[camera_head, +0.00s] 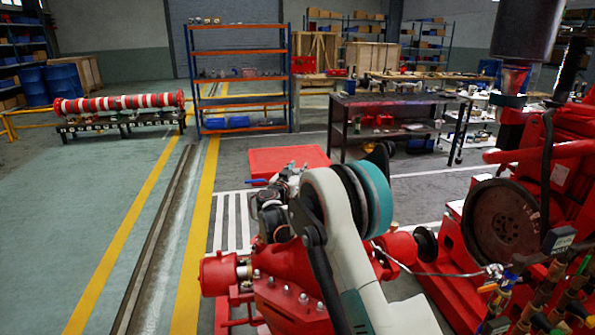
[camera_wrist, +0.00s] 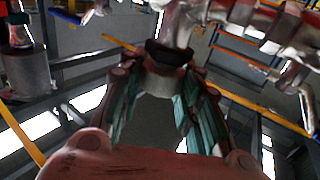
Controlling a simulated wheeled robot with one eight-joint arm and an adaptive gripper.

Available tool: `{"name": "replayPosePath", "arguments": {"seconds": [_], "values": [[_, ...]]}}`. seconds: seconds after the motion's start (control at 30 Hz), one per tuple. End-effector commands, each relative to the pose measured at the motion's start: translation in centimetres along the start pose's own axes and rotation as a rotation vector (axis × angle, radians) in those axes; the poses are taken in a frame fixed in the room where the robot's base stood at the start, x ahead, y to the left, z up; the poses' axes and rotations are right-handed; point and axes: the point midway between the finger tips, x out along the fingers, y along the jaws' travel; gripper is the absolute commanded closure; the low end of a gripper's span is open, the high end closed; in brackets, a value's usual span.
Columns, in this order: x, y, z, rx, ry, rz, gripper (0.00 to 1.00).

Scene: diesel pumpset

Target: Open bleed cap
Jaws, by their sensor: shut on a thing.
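In the wrist view, my gripper (camera_wrist: 164,78) has its two teal-padded fingers around a small round fitting, which I take for the bleed cap (camera_wrist: 168,54). The cap shows a dark collar with a grey part below it, between the fingertips. The fingers are shut on it at their tips, with an empty gap behind. A metal pipe (camera_wrist: 177,25) runs up from the cap. In the head view, the red pump (camera_head: 285,300) stands low in the middle. My arm covers part of it, and I cannot make out the cap or fingertips there.
Metal pipework (camera_wrist: 285,28) lies close to the fingers at the upper right of the wrist view. In the head view, the red engine with its dark flywheel (camera_head: 500,222) stands at right. A dark workbench (camera_head: 395,103) is behind. The floor at left (camera_head: 80,200) is clear.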

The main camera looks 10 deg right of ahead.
Motion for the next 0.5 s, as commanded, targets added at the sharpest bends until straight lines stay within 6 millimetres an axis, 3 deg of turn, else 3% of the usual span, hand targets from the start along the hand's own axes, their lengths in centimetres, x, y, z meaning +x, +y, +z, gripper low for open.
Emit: {"name": "replayPosePath", "arguments": {"seconds": [0.5], "values": [[0.10,0.38,0.03,0.001,-0.001,-0.483,0.92]]}}
